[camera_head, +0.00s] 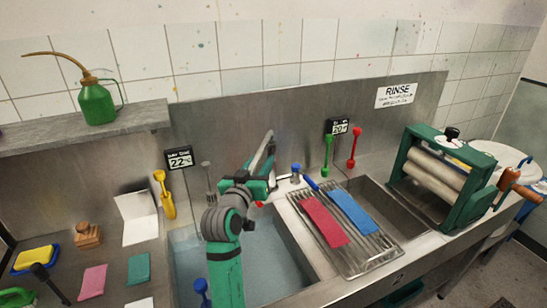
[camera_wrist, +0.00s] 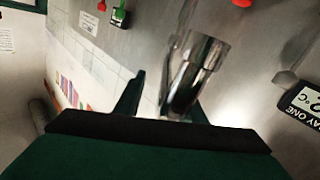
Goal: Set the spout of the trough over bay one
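The chrome spout (camera_wrist: 195,75) shows in the wrist view between and just beyond my gripper's fingers (camera_wrist: 165,92). A gap shows on its left side; contact on the right cannot be told. My gripper (camera_head: 262,184) is open. In the head view the grey spout (camera_head: 263,152) slants up behind my gripper, against the steel backsplash, and my arm hides part of its base. Bay one (camera_head: 190,262) is the left basin, holding bluish water, under the display (camera_head: 180,158) reading 22. It also shows in the wrist view (camera_wrist: 302,108). Bay two (camera_head: 380,202) is the right basin, under the second display (camera_head: 338,127).
A drain rack (camera_head: 355,262) with a red and a blue cloth lies between the basins. A green roller press (camera_head: 445,180) stands at the right. An oil can (camera_head: 97,102) stands on the shelf.

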